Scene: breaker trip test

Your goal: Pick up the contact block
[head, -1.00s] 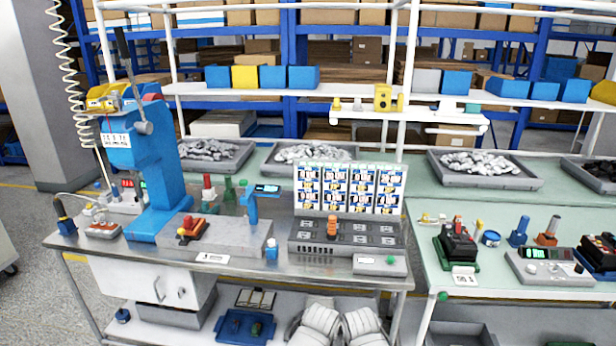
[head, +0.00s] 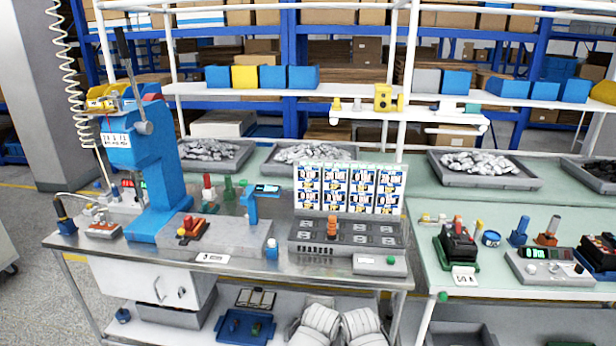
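I cannot tell for certain which part is the contact block. An orange ribbed piece (head: 332,227) stands upright on a grey slotted rack (head: 366,251) at the bench's middle right. A red-and-orange part (head: 191,227) sits on the grey base plate (head: 222,238) of the blue press (head: 143,165) at the left. Neither gripper shows, and nothing is held in view.
Picture cards (head: 350,188) stand behind the rack. A small blue stand (head: 251,205) and a blue-capped bottle (head: 271,249) are left of it. A grey button box (head: 380,265) is at the front right. The green bench (head: 500,215) on the right holds several fixtures.

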